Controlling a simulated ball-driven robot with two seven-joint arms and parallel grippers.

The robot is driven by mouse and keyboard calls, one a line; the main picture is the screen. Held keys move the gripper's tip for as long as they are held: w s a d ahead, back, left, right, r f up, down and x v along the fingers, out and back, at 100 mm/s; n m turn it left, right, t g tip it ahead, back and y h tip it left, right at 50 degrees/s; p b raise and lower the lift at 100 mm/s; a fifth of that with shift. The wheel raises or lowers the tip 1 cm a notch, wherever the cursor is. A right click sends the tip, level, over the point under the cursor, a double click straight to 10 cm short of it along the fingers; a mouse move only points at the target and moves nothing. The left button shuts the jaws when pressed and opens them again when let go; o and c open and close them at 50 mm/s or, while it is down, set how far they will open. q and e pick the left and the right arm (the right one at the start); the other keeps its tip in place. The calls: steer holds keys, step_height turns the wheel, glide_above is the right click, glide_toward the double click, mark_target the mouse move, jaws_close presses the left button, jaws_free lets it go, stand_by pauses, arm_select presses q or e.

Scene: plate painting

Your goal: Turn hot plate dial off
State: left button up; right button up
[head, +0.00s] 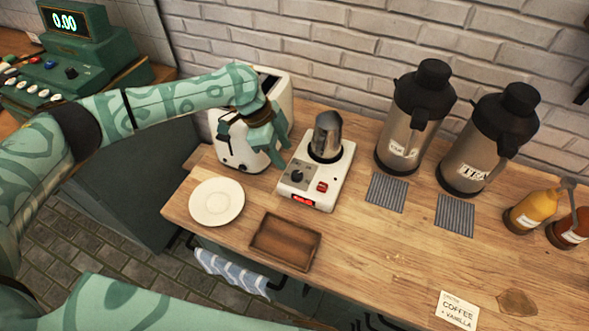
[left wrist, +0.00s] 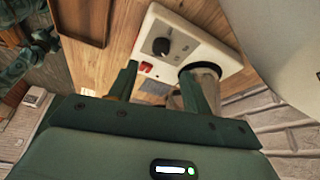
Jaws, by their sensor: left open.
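The white hot plate (head: 325,194) stands on the wooden counter with a metal pot (head: 328,130) on its round burner. Its black dial (head: 297,176) is on the top panel beside a red switch (head: 321,187), and a red light glows on the front. The dial (left wrist: 161,46) also shows in the left wrist view, on the hot plate (left wrist: 208,55) beyond the fingertips. I cannot read the dial's setting. My left gripper (head: 276,146) is open and empty, just left of the hot plate; its fingers (left wrist: 160,72) are apart from the dial. My right gripper is out of view.
A white toaster (head: 232,140) stands close behind my left gripper. A white plate (head: 217,203) and brown tray (head: 285,240) lie in front. Two tall dispensers (head: 414,115) stand to the right, with grey mats before them.

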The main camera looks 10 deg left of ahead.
mark_target(296, 174)
arm_select(q)
steer(key=b+x, duration=0.1)
steer(key=x, duration=0.6)
steer(key=shift+d+f, duration=0.1)
steer(key=shift+f, duration=0.2)
steer(key=shift+w+d+f, duration=0.1)
steer(key=shift+w+f, duration=0.05)
steer(key=shift+f, duration=0.1)
steer(key=c, duration=1)
steer(key=shift+o, duration=0.2)
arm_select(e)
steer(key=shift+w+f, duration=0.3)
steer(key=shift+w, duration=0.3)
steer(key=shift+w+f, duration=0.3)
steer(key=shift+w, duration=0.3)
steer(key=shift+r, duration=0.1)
